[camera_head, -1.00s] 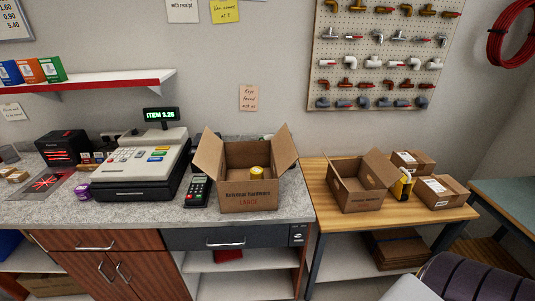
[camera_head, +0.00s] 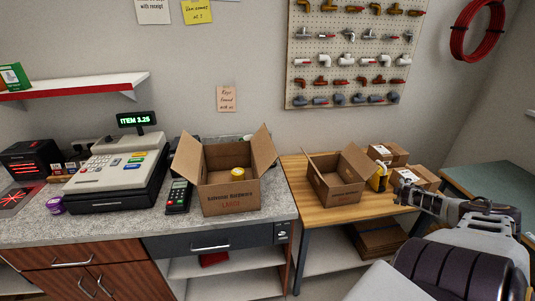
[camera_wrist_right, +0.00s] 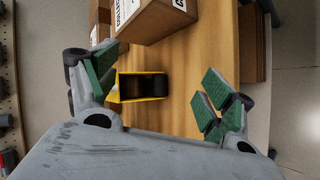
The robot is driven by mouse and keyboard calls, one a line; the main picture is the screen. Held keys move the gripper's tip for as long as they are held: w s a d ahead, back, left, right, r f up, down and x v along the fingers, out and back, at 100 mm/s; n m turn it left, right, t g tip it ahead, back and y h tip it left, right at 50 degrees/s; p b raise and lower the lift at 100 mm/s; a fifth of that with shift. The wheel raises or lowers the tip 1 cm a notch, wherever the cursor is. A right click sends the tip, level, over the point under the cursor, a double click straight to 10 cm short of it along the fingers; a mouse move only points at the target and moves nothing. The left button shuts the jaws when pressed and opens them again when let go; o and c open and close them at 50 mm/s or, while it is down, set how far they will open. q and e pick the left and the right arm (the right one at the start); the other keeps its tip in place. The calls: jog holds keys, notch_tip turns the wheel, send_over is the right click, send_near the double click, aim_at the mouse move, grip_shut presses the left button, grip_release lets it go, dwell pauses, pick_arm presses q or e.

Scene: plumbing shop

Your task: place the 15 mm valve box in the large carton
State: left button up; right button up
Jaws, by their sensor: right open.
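The large carton (camera_head: 232,198), marked LARGE, stands open on the grey counter with a yellow roll (camera_head: 238,174) inside. I cannot tell which box is the 15 mm valve box; no such label is readable. My right gripper (camera_head: 406,188) is over the right part of the wooden table. In the right wrist view my right gripper (camera_wrist_right: 154,90) is open, fingers apart and empty. A yellow and black item (camera_wrist_right: 127,87) lies below, near the left finger; it also shows in the head view (camera_head: 378,180). My left gripper is out of view.
A smaller open carton (camera_head: 338,190) stands on the wooden table (camera_head: 300,174). Taped parcels (camera_head: 390,154) are at its back right. The cash register (camera_head: 118,176) and card terminal (camera_head: 178,196) stand left of the large carton. Small boxes (camera_head: 68,168) sit by the scanner.

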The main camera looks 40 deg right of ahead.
jog(key=w+a+r+t, duration=0.2)
jog(key=w+r+t, duration=0.1)
jog(key=w+r, duration=1.95)
jog(key=w+a+r+t+y+p, duration=0.1)
jog(key=w+a+r+t, duration=0.1)
jog(key=w+a+r, duration=1.35)
jog(key=w+a+r+m+g+y, duration=0.1)
jog(key=w+a+m+y, duration=0.15)
jog(key=a, duration=0.85)
jog(key=w+a+r+m+y, duration=0.1)
jog(key=w+a+y, duration=0.15)
jog(key=a, duration=0.85)
jog(key=s+a+f+m+g, duration=0.1)
jog(key=a+f, duration=0.1)
jog(key=a, duration=0.1)
jog(key=s+a+f+m+g+y, duration=0.1)
jog(key=s+a+f, duration=0.1)
jog(key=a, duration=0.2)
jog(key=s+a+f+m+g+y, duration=0.1)
jog(key=s+a+f+g, duration=0.1)
jog(key=a, duration=0.2)
jog(key=shift+s, duration=0.1)
jog(key=s+a+f+m+g+y, duration=0.2)
jog(key=s+a+m+g, duration=0.2)
jog(key=s, duration=0.5)
jog(key=shift+a+f+m+g, duration=0.3)
jog(key=shift+a+m, duration=0.05)
jog(key=shift+a, duration=0.15)
